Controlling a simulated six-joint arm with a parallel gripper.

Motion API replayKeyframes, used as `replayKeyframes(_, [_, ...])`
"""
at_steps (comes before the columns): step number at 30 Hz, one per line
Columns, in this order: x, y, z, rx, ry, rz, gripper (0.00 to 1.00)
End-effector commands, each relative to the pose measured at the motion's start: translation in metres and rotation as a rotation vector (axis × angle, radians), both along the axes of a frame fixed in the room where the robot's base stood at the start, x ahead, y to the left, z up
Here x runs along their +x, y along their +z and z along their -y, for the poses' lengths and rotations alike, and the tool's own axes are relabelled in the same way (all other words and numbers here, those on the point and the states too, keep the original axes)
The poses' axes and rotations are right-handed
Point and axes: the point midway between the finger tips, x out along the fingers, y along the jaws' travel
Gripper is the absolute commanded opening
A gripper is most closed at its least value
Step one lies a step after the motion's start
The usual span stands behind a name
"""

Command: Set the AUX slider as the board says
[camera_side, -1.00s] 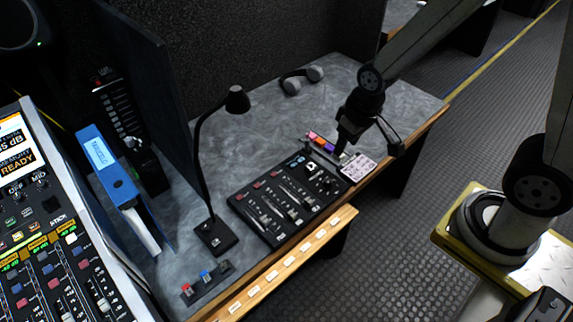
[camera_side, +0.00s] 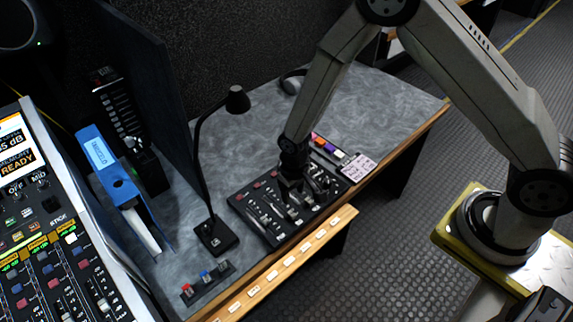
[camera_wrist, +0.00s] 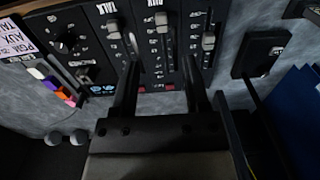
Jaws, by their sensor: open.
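The black slider panel (camera_side: 245,210) lies near the front edge of the desk; the wrist view shows it upside down. The AUX slider knob (camera_wrist: 161,22) is in its middle strip, beyond my fingertips, with the TALK knob (camera_wrist: 113,25) left of it and another slider knob (camera_wrist: 208,42) to the right. My gripper (camera_wrist: 160,68) is open, its fingers either side of the AUX strip, with nothing between them. In the side view my gripper (camera_side: 291,186) is low over the panel and hides part of it. The lettered board (camera_side: 358,168) stands at the panel's right end; its wording is only partly readable.
A desk lamp (camera_side: 214,236) stands left of the panel. Coloured blocks (camera_wrist: 58,86) lie by the board, and headphones (camera_wrist: 66,139) rest behind. A small switch strip (camera_side: 207,282) is at the front left. A blue binder (camera_side: 108,165) stands further left.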

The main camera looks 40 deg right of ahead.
Motion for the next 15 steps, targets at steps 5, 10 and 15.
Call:
replayKeyframes(5, [0.0003,-0.0075,-0.0033,-0.001,0.000,-0.006,0.59])
replayKeyframes(10, [0.0003,-0.0081,-0.0032,-0.001,0.000,-0.005,0.59])
replayKeyframes(15, [0.0004,-0.0131,-0.0030,-0.001,0.000,-0.006,0.59])
